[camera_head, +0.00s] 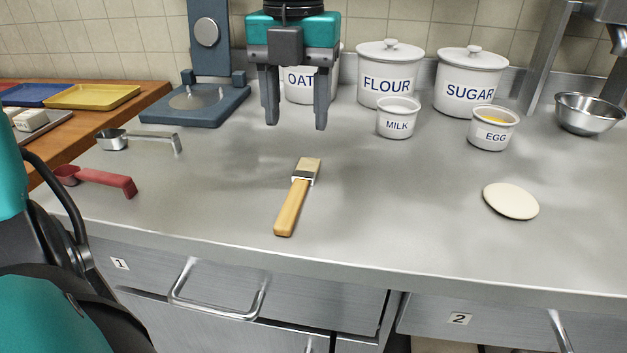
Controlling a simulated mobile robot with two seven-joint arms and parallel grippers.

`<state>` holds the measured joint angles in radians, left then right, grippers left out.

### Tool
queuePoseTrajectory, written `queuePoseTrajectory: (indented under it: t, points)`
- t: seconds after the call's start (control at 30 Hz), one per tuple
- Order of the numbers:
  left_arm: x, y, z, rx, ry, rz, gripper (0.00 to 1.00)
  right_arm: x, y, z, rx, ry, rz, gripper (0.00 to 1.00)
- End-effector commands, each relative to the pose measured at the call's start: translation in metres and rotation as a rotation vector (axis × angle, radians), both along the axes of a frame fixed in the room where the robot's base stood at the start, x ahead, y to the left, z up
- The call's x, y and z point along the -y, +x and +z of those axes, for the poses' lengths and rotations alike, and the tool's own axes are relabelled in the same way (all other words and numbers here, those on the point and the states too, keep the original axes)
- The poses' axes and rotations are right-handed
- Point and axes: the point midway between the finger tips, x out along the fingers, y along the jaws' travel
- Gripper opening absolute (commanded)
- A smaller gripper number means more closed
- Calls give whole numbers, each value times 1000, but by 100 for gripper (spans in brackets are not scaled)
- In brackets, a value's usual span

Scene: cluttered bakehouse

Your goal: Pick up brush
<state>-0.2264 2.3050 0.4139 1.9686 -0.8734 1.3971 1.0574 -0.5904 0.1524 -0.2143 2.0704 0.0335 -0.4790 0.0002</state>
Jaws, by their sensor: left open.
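The brush (293,202) lies flat on the steel counter. Its wooden handle points toward the front edge, and its pale bristles point away from me. My left gripper (295,122) is open and empty, with its two fingers pointing down. It hangs above the counter, higher in the picture than the bristle end, and does not touch the brush. My right gripper is not in view.
Flour (388,75) and sugar (470,80) jars stand behind, with milk (397,118) and egg (493,128) cups before them. A dough disc (510,200) lies right. A steel scoop (140,140) and a red scoop (97,180) lie left. Counter around the brush is clear.

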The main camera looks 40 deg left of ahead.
Motion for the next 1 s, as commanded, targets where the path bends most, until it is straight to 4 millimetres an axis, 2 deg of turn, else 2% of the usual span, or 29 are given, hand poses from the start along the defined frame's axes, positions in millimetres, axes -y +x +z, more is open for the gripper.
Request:
queuePoseTrajectory:
  t: [0.1,0.3,0.53,0.8,1.0]
  points:
    - [0,-1,-25,-5,-3,-1,55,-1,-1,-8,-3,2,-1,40]
    - [0,-1,-59,-4,-3,0,55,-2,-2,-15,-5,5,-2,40]
    - [-1,-1,-76,-3,-4,0,55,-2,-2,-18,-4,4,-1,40]
    - [-3,-4,-115,-4,-4,1,55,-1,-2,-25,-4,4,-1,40]
    - [-3,-3,-122,0,-4,1,55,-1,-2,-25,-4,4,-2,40]
